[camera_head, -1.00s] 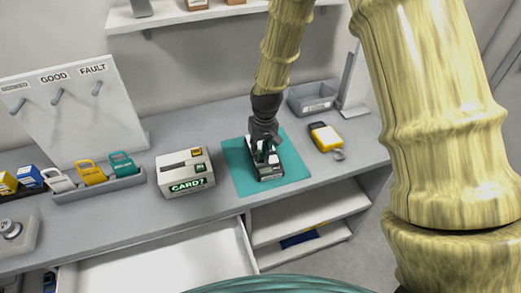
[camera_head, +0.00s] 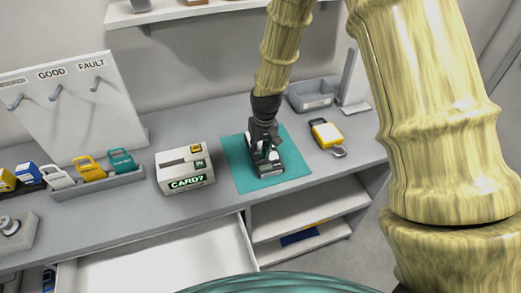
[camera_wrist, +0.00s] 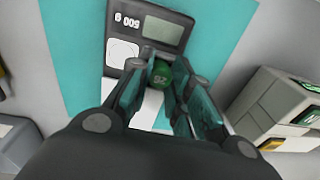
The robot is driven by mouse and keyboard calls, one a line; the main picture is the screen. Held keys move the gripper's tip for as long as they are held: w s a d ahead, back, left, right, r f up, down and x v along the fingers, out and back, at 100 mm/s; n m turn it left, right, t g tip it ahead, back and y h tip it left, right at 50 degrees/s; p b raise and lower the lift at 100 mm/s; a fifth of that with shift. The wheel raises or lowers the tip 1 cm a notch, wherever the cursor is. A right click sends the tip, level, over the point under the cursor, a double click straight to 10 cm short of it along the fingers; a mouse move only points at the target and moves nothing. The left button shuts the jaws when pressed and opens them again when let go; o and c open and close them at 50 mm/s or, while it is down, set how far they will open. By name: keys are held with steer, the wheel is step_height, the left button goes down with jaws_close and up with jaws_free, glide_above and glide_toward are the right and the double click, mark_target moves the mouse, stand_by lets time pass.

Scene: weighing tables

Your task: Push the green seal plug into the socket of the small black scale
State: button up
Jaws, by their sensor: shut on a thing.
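The small black scale (camera_head: 270,171) sits on a teal mat (camera_head: 242,182). In the wrist view the scale (camera_wrist: 178,32) shows a grey display with an upside-down "500 g" and a white round pad. The green seal plug (camera_wrist: 162,80) is between the fingers of my gripper (camera_wrist: 160,93), which are shut on it. In the head view my gripper (camera_head: 264,153) points down over the scale and hides part of it. The socket is hidden behind the fingers and plug; I cannot tell whether the plug is inside it.
A white box marked "CARD?" (camera_head: 184,168) stands left of the mat. A yellow padlock-like tag (camera_head: 326,134) lies to the right, with a grey bin (camera_head: 310,97) behind. A rack with several coloured tags (camera_head: 97,184) is at the left. A drawer (camera_head: 160,268) stands open below.

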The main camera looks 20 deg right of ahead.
steer(key=o, duration=0.8)
steer(key=shift+r, duration=0.1)
steer(key=r, duration=1.1)
steer(key=shift+s+d+r, duration=0.35)
steer(key=shift+r, duration=0.05)
steer(key=shift+a, duration=0.1)
